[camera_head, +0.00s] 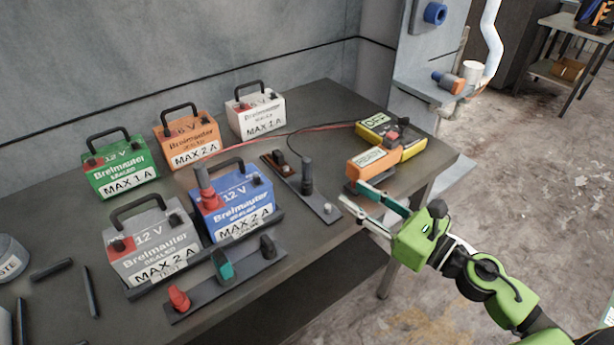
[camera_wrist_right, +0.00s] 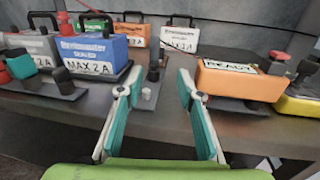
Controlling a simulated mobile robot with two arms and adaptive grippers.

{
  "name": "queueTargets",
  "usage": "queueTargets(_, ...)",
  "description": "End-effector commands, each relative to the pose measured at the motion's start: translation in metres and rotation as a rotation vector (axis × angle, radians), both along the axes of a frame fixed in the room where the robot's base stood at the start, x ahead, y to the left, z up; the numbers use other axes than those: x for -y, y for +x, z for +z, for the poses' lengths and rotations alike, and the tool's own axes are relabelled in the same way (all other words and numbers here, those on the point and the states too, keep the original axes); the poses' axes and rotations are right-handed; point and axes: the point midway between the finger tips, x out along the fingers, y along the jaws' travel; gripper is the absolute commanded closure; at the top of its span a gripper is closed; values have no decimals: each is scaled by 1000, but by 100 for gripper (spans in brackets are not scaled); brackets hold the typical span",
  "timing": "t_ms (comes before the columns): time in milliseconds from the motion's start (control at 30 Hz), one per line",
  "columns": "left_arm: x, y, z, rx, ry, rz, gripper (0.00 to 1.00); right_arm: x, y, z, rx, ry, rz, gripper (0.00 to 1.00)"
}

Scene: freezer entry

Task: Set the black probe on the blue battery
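The black probe (camera_head: 307,176) stands upright on a dark holder plate (camera_head: 324,209) right of the batteries. It also shows in the right wrist view (camera_wrist_right: 153,63), between and beyond my fingers. The blue battery (camera_head: 243,211), marked 12 V and MAX 2 A, stands left of the holder; it also shows in the right wrist view (camera_wrist_right: 88,52). A red probe (camera_head: 206,188) stands on its left terminal; its black terminal (camera_head: 257,180) looks bare. My right gripper (camera_head: 349,192) is open and empty at the table's right front edge, right of the holder. My left gripper is out of view.
Grey (camera_head: 152,242), green (camera_head: 121,167), orange (camera_head: 187,142) and white (camera_head: 256,115) batteries stand around the blue one. A plate with red, teal and black knobs (camera_head: 224,283) lies in front. An orange box (camera_head: 368,162) and yellow meter (camera_head: 409,150) sit behind my right gripper. Thin cables cross the table.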

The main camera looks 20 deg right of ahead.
Motion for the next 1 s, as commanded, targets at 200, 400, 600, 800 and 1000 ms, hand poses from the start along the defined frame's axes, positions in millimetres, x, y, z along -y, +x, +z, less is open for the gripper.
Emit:
queueTargets(200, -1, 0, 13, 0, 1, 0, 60, -12, 19, 3, 7, -18, 12, 66)
queueTargets(400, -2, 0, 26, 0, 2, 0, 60, -26, 44, 4, 6, -15, 10, 66)
queueTargets(600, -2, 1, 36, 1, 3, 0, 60, -38, 66, 2, 5, -13, 7, 66)
queueTargets(800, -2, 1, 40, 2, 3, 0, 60, -44, 75, 0, 3, -13, 8, 66)
queueTargets(1000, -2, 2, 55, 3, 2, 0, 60, -62, 94, 2, 4, -9, 8, 66)
